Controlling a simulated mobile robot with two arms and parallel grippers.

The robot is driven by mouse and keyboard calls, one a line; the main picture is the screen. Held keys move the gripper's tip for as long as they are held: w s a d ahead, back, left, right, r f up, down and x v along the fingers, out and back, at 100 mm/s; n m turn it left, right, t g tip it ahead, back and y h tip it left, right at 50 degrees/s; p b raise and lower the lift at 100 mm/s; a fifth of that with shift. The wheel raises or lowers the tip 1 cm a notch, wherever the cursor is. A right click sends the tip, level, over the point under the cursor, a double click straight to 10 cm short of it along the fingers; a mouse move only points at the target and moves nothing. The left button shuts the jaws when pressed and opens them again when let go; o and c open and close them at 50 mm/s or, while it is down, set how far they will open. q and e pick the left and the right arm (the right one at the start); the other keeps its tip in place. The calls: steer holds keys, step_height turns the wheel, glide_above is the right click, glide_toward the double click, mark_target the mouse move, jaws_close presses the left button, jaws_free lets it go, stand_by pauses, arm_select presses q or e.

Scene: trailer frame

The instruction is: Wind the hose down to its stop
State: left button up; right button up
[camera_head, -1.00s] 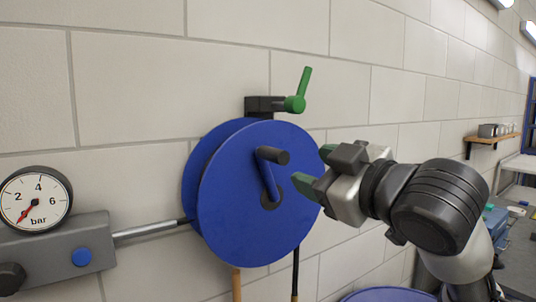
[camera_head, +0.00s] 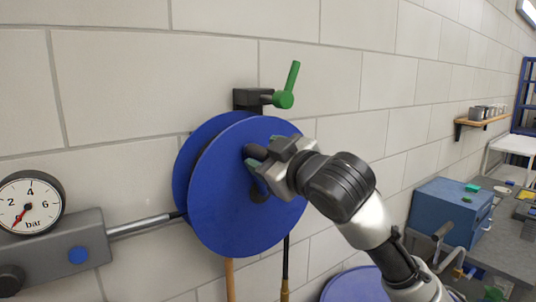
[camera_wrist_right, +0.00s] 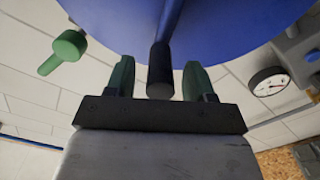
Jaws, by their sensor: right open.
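The blue hose reel (camera_head: 235,205) is mounted on the block wall. Its crank has a dark handle grip (camera_wrist_right: 160,72), which in the right wrist view lies between the two green fingers of my right gripper (camera_wrist_right: 161,82). The fingers are open, with a gap on each side of the grip. In the head view my right gripper (camera_head: 256,166) covers most of the crank arm and hub. The hose (camera_head: 230,278) hangs below the reel, and a second dark line (camera_head: 285,270) hangs beside it. My left gripper is not in view.
A green lever valve (camera_head: 286,90) sits above the reel. A pressure gauge (camera_head: 30,203) and grey box with a blue button (camera_head: 78,255) are at left. A blue drum (camera_head: 355,287) stands below. A blue toolbox (camera_head: 450,210) stands on a bench at right.

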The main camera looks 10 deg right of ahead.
jaws_close()
